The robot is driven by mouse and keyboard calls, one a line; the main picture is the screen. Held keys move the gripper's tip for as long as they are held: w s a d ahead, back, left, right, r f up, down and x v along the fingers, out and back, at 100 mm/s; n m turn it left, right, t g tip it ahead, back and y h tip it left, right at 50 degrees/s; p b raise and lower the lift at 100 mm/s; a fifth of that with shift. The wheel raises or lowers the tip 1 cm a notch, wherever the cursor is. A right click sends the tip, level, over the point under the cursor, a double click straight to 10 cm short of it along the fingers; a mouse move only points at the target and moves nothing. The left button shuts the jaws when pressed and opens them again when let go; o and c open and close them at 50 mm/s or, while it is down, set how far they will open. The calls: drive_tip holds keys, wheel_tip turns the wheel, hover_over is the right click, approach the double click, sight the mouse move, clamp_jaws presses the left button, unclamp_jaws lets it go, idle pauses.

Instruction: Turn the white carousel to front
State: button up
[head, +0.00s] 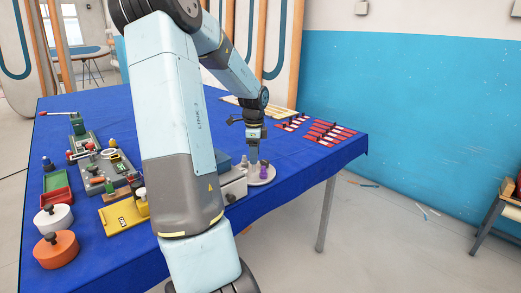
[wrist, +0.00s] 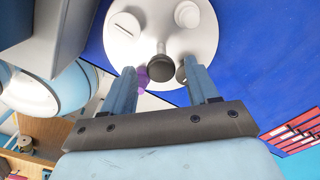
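The white carousel is a round white disc at the table's right front edge in the head view (head: 266,179). It fills the upper middle of the wrist view (wrist: 190,50). It carries a dark grey knob on a post (wrist: 159,68), a purple piece (wrist: 143,78), a white round piece (wrist: 187,14) and a slotted white disc (wrist: 122,29). My gripper (head: 253,158) points down over the carousel. In the wrist view its two fingers (wrist: 161,68) are apart, with the grey knob showing between their tips. The left finger partly hides the purple piece; the right partly hides another grey piece. Contact cannot be told.
A grey box (head: 233,186) stands just left of the carousel. Red-and-white strips (head: 325,132) lie at the right back. A yellow tray (head: 120,216), a white knobbed drum (head: 54,219) and an orange one (head: 57,250) stand at the left. My arm hides the middle.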

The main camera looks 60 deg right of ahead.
wheel_tip(320, 180, up, 14)
idle(0.7)
drive_tip(key=shift+f, duration=0.15)
idle(0.4)
drive_tip(key=w+a+r+n+t, duration=0.1)
drive_tip(key=w+a+n, duration=0.3)
drive_tip(key=a, duration=0.5)
drive_tip(key=w+a+r+n+t, duration=0.1)
drive_tip(key=w+a+r+n, duration=0.1)
drive_tip(key=a+n, duration=0.55)
drive_tip(key=w+a+r+n+t, duration=0.1)
drive_tip(key=w+a+n, duration=0.25)
drive_tip(key=a, duration=0.65)
drive_tip(key=s+a+n+t, duration=0.1)
drive_tip(key=s+a+n, duration=0.3)
drive_tip(key=a+n, duration=0.4)
drive_tip(key=s+a+n+t, duration=0.1)
drive_tip(key=s+a+n, duration=0.3)
drive_tip(key=a, duration=1.2)
drive_tip(key=n, duration=0.3)
drive_tip(key=shift+s+a+n+t, duration=0.15)
drive_tip(key=shift+s+n+t, duration=0.15)
drive_tip(key=shift+s+n, duration=0.1)
